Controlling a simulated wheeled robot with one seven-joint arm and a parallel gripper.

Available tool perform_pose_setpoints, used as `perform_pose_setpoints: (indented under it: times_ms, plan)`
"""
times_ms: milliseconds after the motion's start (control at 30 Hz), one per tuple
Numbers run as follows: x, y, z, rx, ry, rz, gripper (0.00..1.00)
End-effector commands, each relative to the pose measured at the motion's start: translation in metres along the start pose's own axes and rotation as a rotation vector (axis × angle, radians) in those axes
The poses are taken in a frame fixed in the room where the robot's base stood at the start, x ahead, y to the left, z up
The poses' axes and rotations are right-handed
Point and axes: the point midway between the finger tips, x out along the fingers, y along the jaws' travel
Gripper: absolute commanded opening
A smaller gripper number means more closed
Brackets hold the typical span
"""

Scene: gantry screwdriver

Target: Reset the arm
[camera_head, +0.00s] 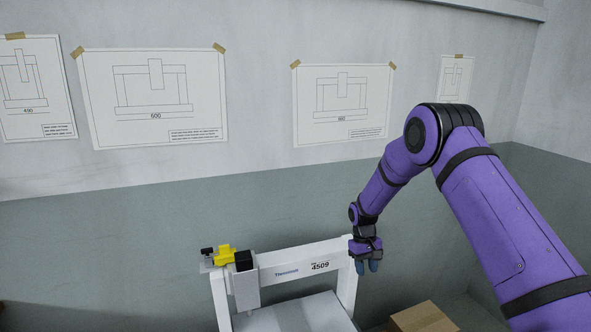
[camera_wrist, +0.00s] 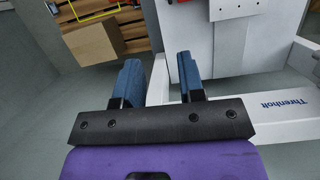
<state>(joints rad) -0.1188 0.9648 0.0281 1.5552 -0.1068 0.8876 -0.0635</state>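My gripper (camera_head: 367,267) hangs from my purple arm, pointing down, beside the right upright of the white gantry (camera_head: 303,265). In the wrist view my gripper (camera_wrist: 158,75) has its two blue fingers apart with nothing held between them. A yellow and black tool (camera_head: 223,256), seemingly the screwdriver, sits at the left end of the gantry's crossbar, away from my gripper. The gantry also shows in the wrist view (camera_wrist: 270,131), beyond and to the right of the fingers.
A cardboard box (camera_head: 423,317) stands low to the right of the gantry; it also shows in the wrist view (camera_wrist: 91,43), near a wooden pallet (camera_wrist: 128,30). A grey wall with taped drawings (camera_head: 155,95) rises behind. The gantry's white bed (camera_head: 295,314) lies below the crossbar.

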Motion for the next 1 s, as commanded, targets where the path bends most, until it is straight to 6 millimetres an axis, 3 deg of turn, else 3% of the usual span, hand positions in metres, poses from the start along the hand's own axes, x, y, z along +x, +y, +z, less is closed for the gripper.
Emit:
perform_pose_setpoints:
  times_ms: [33,200,500,800,1000]
  plan:
    - [-0.024,0.003,0.008,0.008,0.022,0.002,0.36]
    - [-0.09,0.008,0.04,0.033,0.083,0.005,0.36]
    - [-0.189,0.015,0.111,0.08,0.192,0.008,0.36]
    - [-0.262,0.014,0.198,0.125,0.301,0.011,0.36]
    - [-0.295,0.01,0.26,0.157,0.373,0.01,0.36]
